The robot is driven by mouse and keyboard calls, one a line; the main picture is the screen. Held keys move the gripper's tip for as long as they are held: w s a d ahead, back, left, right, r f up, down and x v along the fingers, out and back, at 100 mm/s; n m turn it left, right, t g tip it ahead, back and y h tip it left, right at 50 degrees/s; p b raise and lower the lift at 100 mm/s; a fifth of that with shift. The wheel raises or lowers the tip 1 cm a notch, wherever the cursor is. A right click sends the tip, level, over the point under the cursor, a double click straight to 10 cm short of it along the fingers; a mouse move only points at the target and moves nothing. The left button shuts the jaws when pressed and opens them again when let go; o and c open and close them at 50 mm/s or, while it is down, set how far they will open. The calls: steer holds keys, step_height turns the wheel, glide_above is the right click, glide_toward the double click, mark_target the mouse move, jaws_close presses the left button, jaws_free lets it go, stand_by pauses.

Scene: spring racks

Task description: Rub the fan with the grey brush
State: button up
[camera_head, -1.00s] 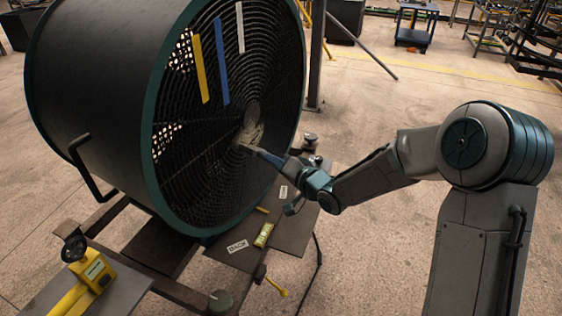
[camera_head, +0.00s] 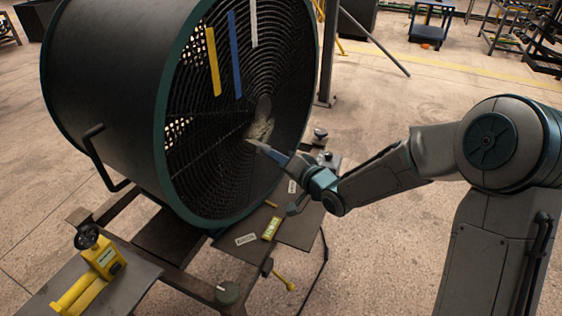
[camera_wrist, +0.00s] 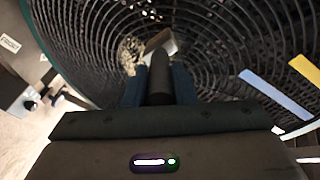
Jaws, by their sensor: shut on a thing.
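The fan (camera_head: 200,150) is a large dark drum with a green rim and a round wire grille, standing left of my arm. A pale, rough patch of dirt (camera_head: 262,129) lies on the grille beside the hub. It also shows in the wrist view (camera_wrist: 130,57). My gripper (camera_head: 270,152) is shut on the brush and points at the grille from the lower right. In the wrist view the brush's dark handle (camera_wrist: 159,85) runs between the blue fingers, and its greyish head (camera_wrist: 160,42) is at the grille next to the dirt. Whether the bristles touch is hard to tell.
Yellow, blue and white strips (camera_head: 234,55) hang on the grille's upper part. A dark stand plate (camera_head: 300,232) with labels and small items lies below the fan. A yellow tool (camera_head: 95,268) sits on a plate at lower left. A dark post (camera_head: 327,60) stands behind.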

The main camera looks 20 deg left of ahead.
steer(key=shift+w+d+p, duration=1.5)
steer(key=shift+w+p, duration=1.25)
steer(key=shift+w, duration=3.9)
steer(key=s+a+r+b, duration=0.1)
steer(key=s, duration=0.6)
steer(key=shift+a, duration=0.3)
steer(key=shift+s+r+b, duration=0.1)
steer(key=shift+b, duration=0.2)
steer(key=shift+s+a+b, duration=0.25)
steer(key=shift+s+b, duration=0.05)
steer(key=shift+s, duration=0.75)
steer(key=shift+s+a+b, duration=0.2)
steer(key=shift+s+b, duration=0.15)
steer(key=shift+s, duration=0.65)
steer(key=shift+s+a+b, duration=0.25)
steer(key=shift+s+b, duration=0.05)
steer(key=shift+s, duration=0.9)
steer(key=shift+r+p, duration=0.6)
steer(key=shift+r, duration=0.1)
steer(key=w+d+p, duration=0.3)
steer(key=w+p, duration=0.1)
steer(key=w, duration=0.9)
steer(key=shift+w+p, duration=0.35)
